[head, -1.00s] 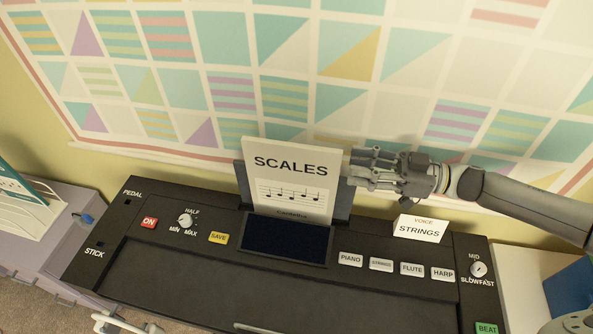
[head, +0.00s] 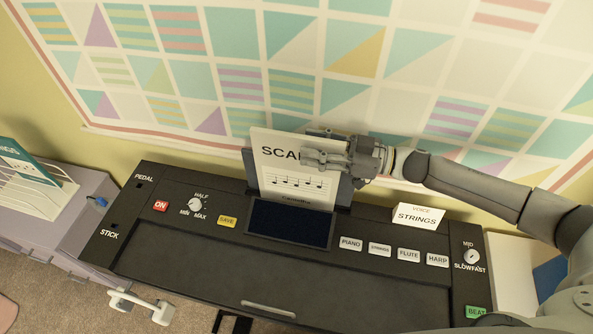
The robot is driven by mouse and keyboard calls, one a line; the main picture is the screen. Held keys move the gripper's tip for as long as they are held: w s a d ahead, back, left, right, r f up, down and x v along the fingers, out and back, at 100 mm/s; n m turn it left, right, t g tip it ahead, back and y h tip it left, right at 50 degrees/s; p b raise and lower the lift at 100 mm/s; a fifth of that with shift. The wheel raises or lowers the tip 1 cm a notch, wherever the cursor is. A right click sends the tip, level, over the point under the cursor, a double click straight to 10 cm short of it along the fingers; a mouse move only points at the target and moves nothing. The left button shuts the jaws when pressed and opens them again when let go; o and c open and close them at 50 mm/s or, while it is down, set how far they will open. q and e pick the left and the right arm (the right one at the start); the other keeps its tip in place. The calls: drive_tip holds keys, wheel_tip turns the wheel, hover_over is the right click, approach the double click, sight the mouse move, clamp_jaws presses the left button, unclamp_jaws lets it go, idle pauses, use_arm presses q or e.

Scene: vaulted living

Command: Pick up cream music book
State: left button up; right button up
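The cream music book (head: 288,185), titled SCALES with a line of notes, stands upright, leaning on a dark rest behind the small screen of the black keyboard (head: 190,262). My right gripper (head: 322,148) comes in from the right at the book's upper right corner. One finger lies across the front and hides part of the title; another shows past the top edge. The fingers look spread around the book's edge; firm contact cannot be seen. My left gripper is out of view.
A white rack (head: 40,195) with a teal book (head: 22,160) is at the left. A patterned hanging (head: 250,60) covers the wall close behind.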

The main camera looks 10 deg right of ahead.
drive_tip(key=shift+d, duration=0.1)
drive_tip(key=shift+c, duration=0.4)
clamp_jaws()
drive_tip(key=shift+r, duration=0.15)
